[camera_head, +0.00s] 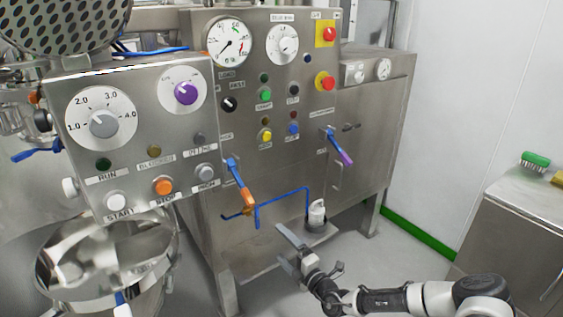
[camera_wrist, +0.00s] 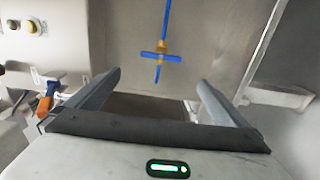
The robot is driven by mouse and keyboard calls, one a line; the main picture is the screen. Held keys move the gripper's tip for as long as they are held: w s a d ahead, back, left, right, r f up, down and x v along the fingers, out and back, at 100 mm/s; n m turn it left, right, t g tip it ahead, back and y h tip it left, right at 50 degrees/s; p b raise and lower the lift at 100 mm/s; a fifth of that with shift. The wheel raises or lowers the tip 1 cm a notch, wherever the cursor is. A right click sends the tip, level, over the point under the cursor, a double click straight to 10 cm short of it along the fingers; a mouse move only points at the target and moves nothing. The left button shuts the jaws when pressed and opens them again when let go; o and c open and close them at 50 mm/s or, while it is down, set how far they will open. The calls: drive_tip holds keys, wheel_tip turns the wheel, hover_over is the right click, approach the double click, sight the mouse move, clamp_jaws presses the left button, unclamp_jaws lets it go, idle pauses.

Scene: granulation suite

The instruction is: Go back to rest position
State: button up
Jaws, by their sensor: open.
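My gripper (camera_head: 279,243) is low in front of the steel machine in the head view, at the end of my arm that reaches in from the lower right. Its two grey fingers are spread apart, and in the wrist view (camera_wrist: 158,82) nothing is between them. Beyond the fingers in the wrist view is a blue pipe with a brass valve and blue cross handle (camera_wrist: 162,57) against a steel panel. I cannot see any contact between my gripper and the machine.
A white bottle-like fitting (camera_head: 317,212) stands on a small ledge near my gripper. A side cabinet (camera_head: 510,245) with a green brush (camera_head: 535,160) stands at right. Grey floor lies between.

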drive_tip(key=s+a+r+n+g+y, duration=0.5)
drive_tip(key=s+r+n+g, duration=0.45)
drive_tip(key=n, duration=0.85)
drive_tip(key=s+d+r+n+g+h, duration=0.1)
drive_tip(key=s+r+n+g+h, duration=0.35)
drive_tip(key=s+r+n, duration=0.55)
drive_tip(key=s+d+r+n+t+h, duration=0.5)
drive_tip(key=s+d+r+n+h, duration=0.6)
drive_tip(key=s+d+r+n, duration=0.7)
wheel_tip(320, 180, up, 18)
drive_tip(key=a+n+p, duration=0.1)
drive_tip(key=p, duration=1.9)
drive_tip(key=shift+w, duration=0.25)
drive_tip(key=shift+f, duration=0.1)
